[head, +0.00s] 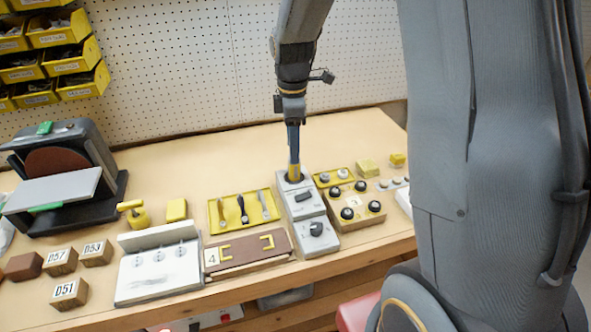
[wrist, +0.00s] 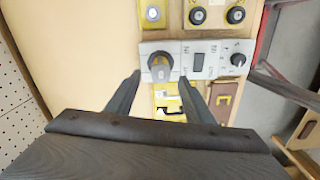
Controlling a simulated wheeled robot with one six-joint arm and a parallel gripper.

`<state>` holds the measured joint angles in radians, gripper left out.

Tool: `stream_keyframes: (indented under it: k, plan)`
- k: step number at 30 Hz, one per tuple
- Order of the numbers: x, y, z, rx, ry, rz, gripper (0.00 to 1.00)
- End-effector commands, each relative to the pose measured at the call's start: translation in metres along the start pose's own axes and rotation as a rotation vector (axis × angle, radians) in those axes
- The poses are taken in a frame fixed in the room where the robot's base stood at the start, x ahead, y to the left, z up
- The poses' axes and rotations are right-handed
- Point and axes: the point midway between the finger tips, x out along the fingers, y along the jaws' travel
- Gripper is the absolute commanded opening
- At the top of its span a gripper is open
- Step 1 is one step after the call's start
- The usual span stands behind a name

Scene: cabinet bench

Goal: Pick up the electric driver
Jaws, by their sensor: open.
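An upright round-topped item, which I take to be the electric driver (wrist: 160,68), stands in a round socket at the end of the grey panel (head: 301,209). Its end looks grey in the wrist view. In the head view, a narrow yellow and blue upright shape shows above the socket, and I cannot tell clearly where tool and fingers part. My gripper (head: 293,150) points down over this socket. In the wrist view, my gripper (wrist: 160,85) is open, with one finger on either side of the item and gaps visible. Contact is not visible.
Beside the panel lie a yellow tray (head: 215,224) with small tools and a yellow block (head: 350,201) with black knobs. A brown board (head: 247,251) lies in front of the tray. A sander (head: 70,165) and a yellow tool-like object (head: 138,216) stand left.

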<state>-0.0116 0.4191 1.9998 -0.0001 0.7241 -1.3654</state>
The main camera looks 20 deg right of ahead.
Motion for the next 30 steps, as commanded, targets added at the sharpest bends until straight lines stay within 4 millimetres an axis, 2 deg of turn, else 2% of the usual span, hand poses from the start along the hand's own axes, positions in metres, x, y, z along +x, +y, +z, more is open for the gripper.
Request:
stream_keyframes:
  k: [12,21,30]
  plan:
    - [0.046,-0.002,0.002,0.002,0.0,-0.001,0.48]
    - [0.051,-0.001,0.002,0.002,0.0,0.002,0.48]
    - [0.05,-0.002,0.002,0.002,0.0,0.002,0.0]
